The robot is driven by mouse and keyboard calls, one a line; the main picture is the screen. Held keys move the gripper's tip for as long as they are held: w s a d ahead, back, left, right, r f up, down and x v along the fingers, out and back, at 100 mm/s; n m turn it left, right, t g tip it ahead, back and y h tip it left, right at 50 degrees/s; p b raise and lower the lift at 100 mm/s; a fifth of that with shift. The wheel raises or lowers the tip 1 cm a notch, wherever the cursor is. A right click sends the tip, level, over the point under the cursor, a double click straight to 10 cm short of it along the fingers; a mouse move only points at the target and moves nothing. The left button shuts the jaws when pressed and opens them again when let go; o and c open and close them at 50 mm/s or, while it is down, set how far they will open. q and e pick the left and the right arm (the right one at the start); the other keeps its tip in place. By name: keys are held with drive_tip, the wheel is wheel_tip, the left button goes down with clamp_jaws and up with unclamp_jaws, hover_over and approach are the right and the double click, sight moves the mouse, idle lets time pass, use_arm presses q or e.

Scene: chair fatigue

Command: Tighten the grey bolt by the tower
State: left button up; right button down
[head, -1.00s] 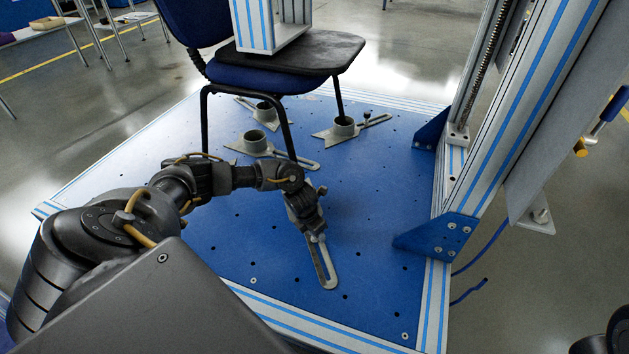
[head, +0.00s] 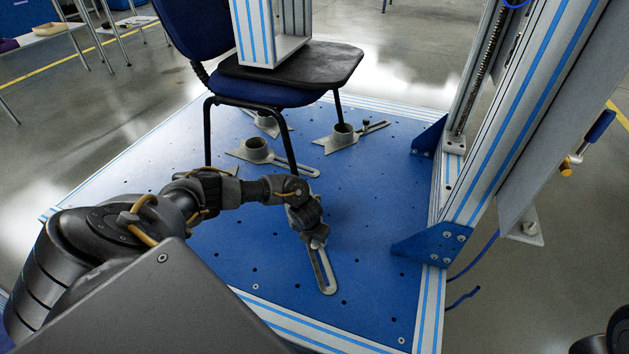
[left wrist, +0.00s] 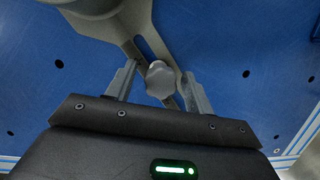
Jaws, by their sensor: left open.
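The grey bolt (left wrist: 160,80) has a knobbed head and sits in the slot of a grey slotted bracket (left wrist: 152,38) on the blue plate. My left gripper (left wrist: 158,87) is open, with one finger on each side of the bolt head and small gaps visible. In the head view, my left gripper (head: 314,238) points down over the same bracket (head: 325,275), near the base of the tower (head: 520,110). The gripper and wrist hide most of the bolt and the bracket's far part there.
A blue chair (head: 265,92) stands on the blue plate (head: 370,230), its legs by other grey brackets with round cups (head: 256,149) (head: 343,133). A blue corner brace (head: 435,245) joins the tower to the plate. The plate between bracket and brace is clear.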

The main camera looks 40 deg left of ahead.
use_arm(q)
drive_tip(key=shift+r+n+y+p, duration=0.25)
drive_tip(key=shift+n+y+p, duration=0.05)
drive_tip(key=shift+n+p, duration=0.7)
drive_tip(key=shift+f+n+p, duration=0.15)
drive_tip(key=shift+n+p, duration=0.55)
drive_tip(key=shift+n, duration=0.1)
drive_tip(key=shift+c, duration=0.3)
drive_tip(key=c, duration=0.9)
drive_tip(key=shift+f+m+b, duration=0.2)
drive_tip(key=shift+m+b, duration=0.85)
drive_tip(key=shift+m, duration=0.05)
drive_tip(key=shift+m+b, duration=0.4)
drive_tip(key=shift+m, duration=0.2)
drive_tip(key=shift+r+m, duration=0.15)
drive_tip(key=shift+m, duration=0.15)
